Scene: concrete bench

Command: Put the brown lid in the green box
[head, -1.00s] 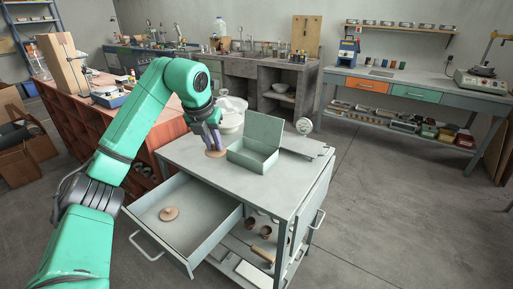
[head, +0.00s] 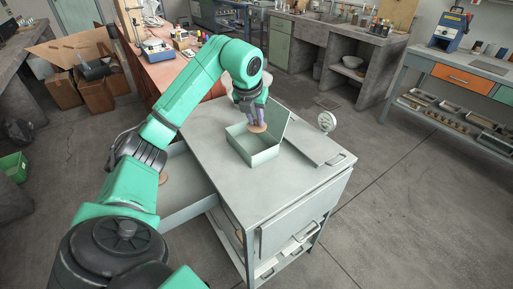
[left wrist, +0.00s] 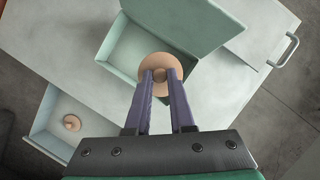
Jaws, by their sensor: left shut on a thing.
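The brown lid (left wrist: 160,66) is a round disc with a knob, held between the fingertips of my left gripper (left wrist: 160,76) in the left wrist view. In the head view my left gripper (head: 254,122) and the lid (head: 257,128) show over the open green box (head: 262,158). The box also shows in the left wrist view (left wrist: 121,48), with its hinged cover (left wrist: 183,22) raised. The lid appears to be above the box opening; the exact height is hard to tell. My right gripper is not in view.
The box stands on a grey cabinet top (head: 215,165). A drawer (head: 188,201) is open at the left with another brown lid (head: 163,178) inside, partly behind my arm.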

